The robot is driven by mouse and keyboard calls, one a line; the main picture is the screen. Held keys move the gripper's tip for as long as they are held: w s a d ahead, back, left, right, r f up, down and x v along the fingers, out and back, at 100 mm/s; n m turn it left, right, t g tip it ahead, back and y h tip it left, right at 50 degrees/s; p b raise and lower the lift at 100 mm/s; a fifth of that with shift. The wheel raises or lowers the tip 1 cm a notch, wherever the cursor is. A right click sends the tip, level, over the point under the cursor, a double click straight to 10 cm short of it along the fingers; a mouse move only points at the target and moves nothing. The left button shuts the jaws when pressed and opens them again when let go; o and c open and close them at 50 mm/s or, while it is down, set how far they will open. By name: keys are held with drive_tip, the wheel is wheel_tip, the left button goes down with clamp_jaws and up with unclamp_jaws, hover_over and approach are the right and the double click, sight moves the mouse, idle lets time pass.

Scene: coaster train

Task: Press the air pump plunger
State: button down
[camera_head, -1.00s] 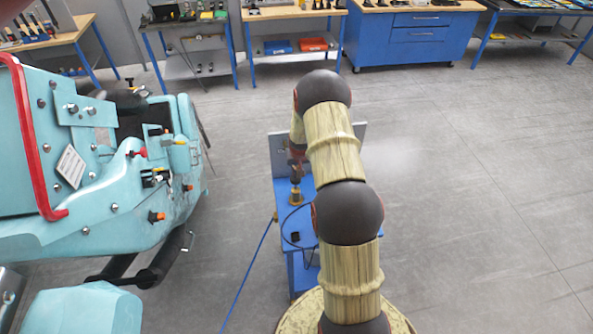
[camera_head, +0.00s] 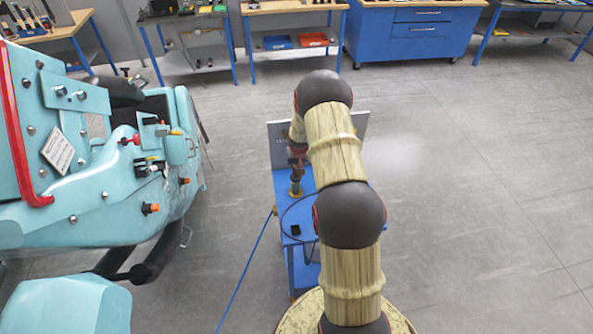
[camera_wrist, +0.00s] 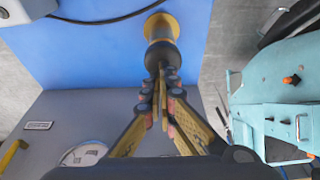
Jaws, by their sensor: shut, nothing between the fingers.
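The air pump stands upright on a blue table (camera_head: 309,262). In the wrist view it shows a gold base (camera_wrist: 160,24) and a dark rounded plunger top (camera_wrist: 161,54). My gripper (camera_wrist: 162,74) is shut and empty, its fingertips together at the plunger's top. They overlap it in the wrist view; I cannot tell whether they touch or press it. In the head view the pump (camera_head: 296,184) is small, with my gripper just above it. My arm hides part of the table.
A turquoise coaster train (camera_head: 70,215) with a red rail and orange knobs stands at the left. A grey panel (camera_head: 279,150) rises behind the blue table. A dark cable (camera_wrist: 110,20) lies on the table. Workbenches line the back wall. The floor at the right is clear.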

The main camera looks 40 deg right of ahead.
sight(298, 180)
drive_tip(key=shift+s, duration=0.1)
drive_tip(key=shift+r, duration=0.2)
drive_tip(key=w+b+v, duration=0.1)
drive_tip(key=v, duration=1.2)
drive_tip(key=shift+d+r, duration=0.25)
drive_tip(key=shift+r, duration=0.1)
